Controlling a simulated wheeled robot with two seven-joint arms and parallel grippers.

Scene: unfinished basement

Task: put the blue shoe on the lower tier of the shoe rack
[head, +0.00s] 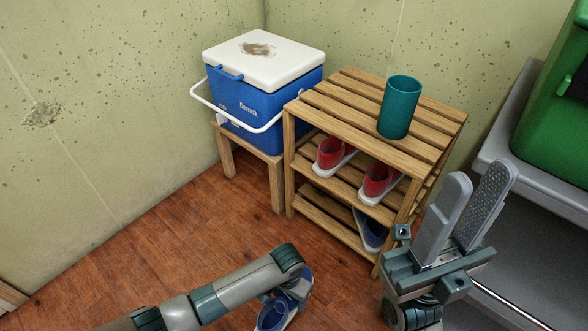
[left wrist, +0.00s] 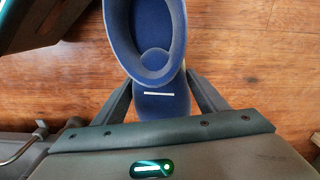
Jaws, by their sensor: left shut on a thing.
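A blue shoe (head: 272,314) shows at the bottom of the head view, low over or on the wooden floor, partly covered by my left arm. My left gripper (head: 292,287) is shut on this shoe. In the left wrist view the shoe (left wrist: 148,40) lies between the two fingers, its opening facing the camera. The wooden shoe rack (head: 330,98) stands right of centre. Its lower tier (head: 330,210) holds another blue shoe (head: 369,232) at the right end. My right gripper (head: 478,190) is raised in front of the rack's right side, fingers apart and empty.
Red shoes (head: 378,180) sit on the tier above. A teal cup (head: 400,107) stands on the rack's top. A blue cooler (head: 262,100) on a wooden stool (head: 228,160) is left of the rack. A grey shelf with a green bin (head: 555,120) is at right. Floor left is clear.

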